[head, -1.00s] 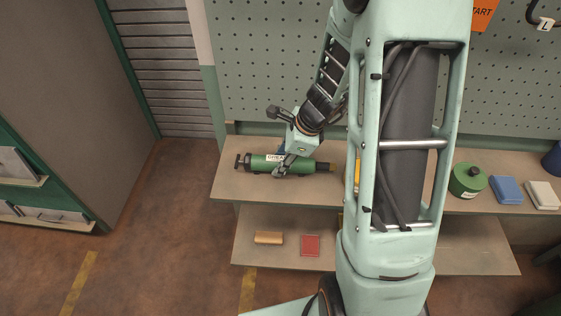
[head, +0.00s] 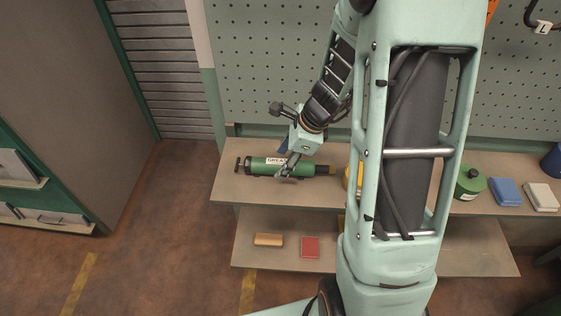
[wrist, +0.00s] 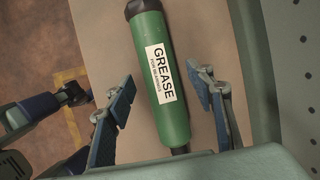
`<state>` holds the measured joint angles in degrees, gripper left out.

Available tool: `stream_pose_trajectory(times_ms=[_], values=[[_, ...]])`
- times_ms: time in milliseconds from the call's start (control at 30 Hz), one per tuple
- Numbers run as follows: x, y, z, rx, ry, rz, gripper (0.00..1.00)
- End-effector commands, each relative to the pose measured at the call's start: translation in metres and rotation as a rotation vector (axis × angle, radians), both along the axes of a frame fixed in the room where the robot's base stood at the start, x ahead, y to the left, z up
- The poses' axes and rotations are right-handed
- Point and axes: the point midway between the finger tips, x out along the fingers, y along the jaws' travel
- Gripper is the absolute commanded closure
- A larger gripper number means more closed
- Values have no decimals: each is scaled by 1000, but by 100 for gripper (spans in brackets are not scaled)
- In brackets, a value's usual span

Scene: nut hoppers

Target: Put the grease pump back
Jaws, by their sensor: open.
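The grease pump (head: 262,165) is a green cylinder with black ends and a white label reading GREASE. It lies on its side on the upper shelf (head: 235,191), near the shelf's left end. My gripper (head: 287,171) is open over the pump's middle. In the wrist view the pump (wrist: 176,118) lies between the two spread fingers of my gripper (wrist: 168,108). A gap shows on each side of it in that view. I cannot tell how far the fingertips reach down beside it. The pump's lower end in that view is partly hidden by my gripper's body.
A green round can (head: 469,184), a blue block (head: 507,191) and a white block (head: 541,195) stand at the right on the upper shelf. A yellow object (head: 353,178) is partly hidden behind my arm. The lower shelf holds an orange-brown block (head: 268,240) and a red block (head: 310,247). A pegboard (head: 270,70) stands behind.

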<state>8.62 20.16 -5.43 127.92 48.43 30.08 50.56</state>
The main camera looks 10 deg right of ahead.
Motion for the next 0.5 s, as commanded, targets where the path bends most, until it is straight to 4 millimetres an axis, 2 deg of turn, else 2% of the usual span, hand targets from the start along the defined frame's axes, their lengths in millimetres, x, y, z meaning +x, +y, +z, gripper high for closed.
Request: stream_pose_trajectory(times_ms=[33,200,400,500], values=[[-2,-3,12,-1,-5,-1,51],[-11,-14,46,-1,-5,-1,51],[-20,-24,76,0,-3,-1,51],[-23,-26,85,1,-1,0,51]])
